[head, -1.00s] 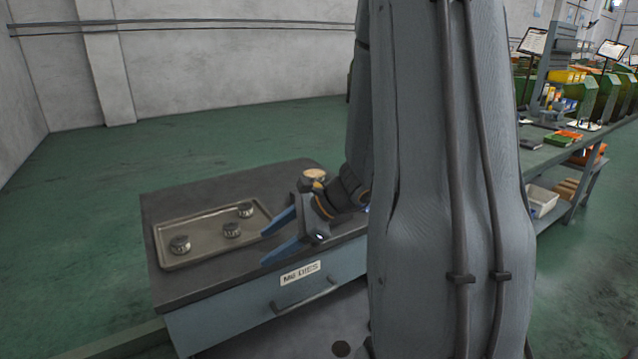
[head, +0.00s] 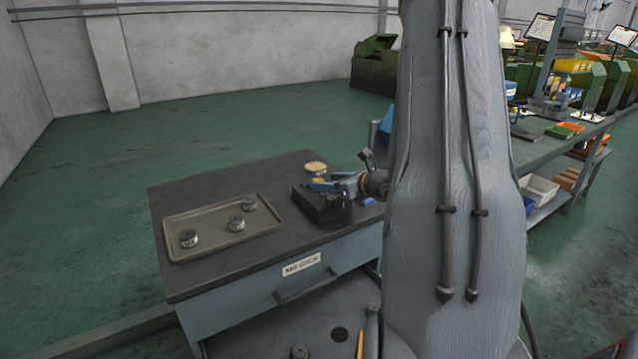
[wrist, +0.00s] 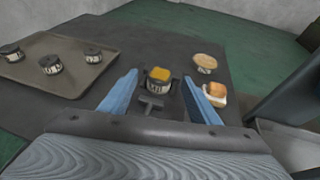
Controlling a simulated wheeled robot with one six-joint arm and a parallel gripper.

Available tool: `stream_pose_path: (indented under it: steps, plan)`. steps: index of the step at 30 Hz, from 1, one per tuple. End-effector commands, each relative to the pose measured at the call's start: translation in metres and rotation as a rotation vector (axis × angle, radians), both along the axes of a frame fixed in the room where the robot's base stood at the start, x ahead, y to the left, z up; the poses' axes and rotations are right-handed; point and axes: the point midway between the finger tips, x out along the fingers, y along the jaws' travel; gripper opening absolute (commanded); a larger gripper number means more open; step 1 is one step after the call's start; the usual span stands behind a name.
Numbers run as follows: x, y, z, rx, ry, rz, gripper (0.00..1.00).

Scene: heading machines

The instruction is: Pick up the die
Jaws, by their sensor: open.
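My gripper (wrist: 160,76) is open, with one blue finger on each side of this die. In the wrist view the fingers look apart from it. In the head view my gripper (head: 322,184) is over the holder and hides most of that die. Three dark-topped dies (head: 189,238) (head: 236,223) (head: 249,203) stand apart on a shallow tray (head: 205,250) to the left.
A round tan-topped item (wrist: 205,62) stands behind and right of the holder. A small orange-and-white item (wrist: 215,94) lies near the right finger. The cabinet (head: 240,292) has a labelled front drawer. A long workbench (head: 560,150) with bins stands at right; green floor lies open behind.

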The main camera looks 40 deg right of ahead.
Motion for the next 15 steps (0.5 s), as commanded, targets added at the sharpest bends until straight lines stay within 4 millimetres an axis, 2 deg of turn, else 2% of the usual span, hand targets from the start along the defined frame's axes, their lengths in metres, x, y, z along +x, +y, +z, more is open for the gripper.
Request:
stream_pose_path:
  steps: [6,15]
  plan:
    - [0.023,0.003,-0.007,0.000,-0.001,0.001,0.56]
    - [0.026,0.003,-0.009,0.000,0.000,0.000,0.56]
